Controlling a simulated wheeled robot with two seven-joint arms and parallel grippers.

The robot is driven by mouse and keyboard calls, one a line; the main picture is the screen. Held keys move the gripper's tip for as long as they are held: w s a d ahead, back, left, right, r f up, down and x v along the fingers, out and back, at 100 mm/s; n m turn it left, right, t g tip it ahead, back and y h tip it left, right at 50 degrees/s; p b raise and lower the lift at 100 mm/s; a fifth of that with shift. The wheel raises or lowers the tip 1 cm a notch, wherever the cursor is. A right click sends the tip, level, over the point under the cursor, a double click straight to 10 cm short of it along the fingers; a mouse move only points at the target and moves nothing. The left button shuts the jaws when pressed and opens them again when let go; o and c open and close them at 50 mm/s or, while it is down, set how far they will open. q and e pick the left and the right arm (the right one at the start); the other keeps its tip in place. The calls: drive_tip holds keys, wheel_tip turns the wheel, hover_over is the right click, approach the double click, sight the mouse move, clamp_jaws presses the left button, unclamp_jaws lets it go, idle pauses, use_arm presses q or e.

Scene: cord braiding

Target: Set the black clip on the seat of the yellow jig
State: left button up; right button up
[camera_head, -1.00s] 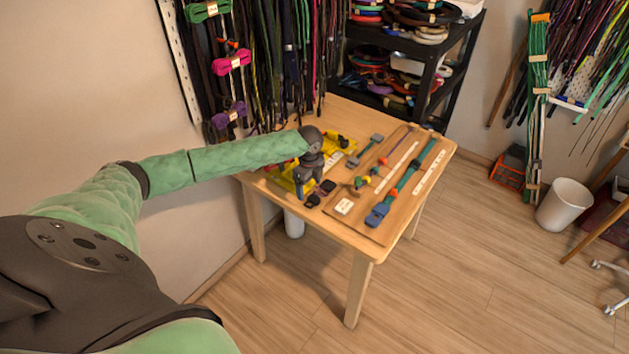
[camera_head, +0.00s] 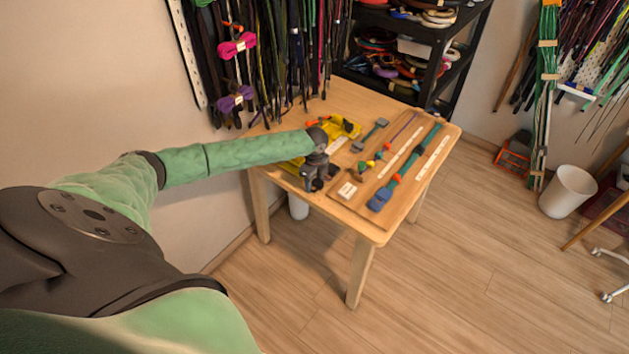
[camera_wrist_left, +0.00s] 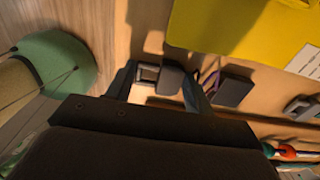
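The yellow jig (camera_head: 346,129) lies at the back left of the wooden table, partly hidden by my left arm. It also shows as a flat yellow piece at the top of the left wrist view (camera_wrist_left: 235,28). My left gripper (camera_head: 318,187) is down at the table's front left edge, in front of the jig. In the left wrist view its fingers (camera_wrist_left: 160,88) are apart, around a black clip (camera_wrist_left: 171,79) with a grey frame-like end. I cannot see the fingers pressing on it. A second dark piece (camera_wrist_left: 232,90) lies just right of the fingers. My right gripper is out of view.
Cords hang on the wall behind, and a black shelf (camera_head: 462,62) stands at the back.

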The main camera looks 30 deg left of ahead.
sight(314, 183)
use_arm(q)
drive_tip(key=c, duration=0.4)
drive_tip(key=shift+r+p, duration=2)
drive_tip(key=shift+r, duration=0.5)
drive_tip(key=shift+a, duration=0.1)
drive_tip(key=shift+w+a+b, duration=0.15)
drive_tip(key=shift+a+b, duration=0.05)
drive_tip(key=shift+a, duration=1.8)
drive_tip(key=shift+w+a+b, duration=0.15)
drive_tip(key=shift+a, duration=1.85)
drive_tip(key=shift+w+a+b, duration=0.15)
drive_tip(key=shift+a+b, duration=0.1)
drive_tip(key=shift+a, duration=1.1)
drive_tip(key=shift+w+a+b, duration=0.1)
drive_tip(key=shift+a+b, duration=0.1)
drive_tip(key=shift+a, duration=1.15)
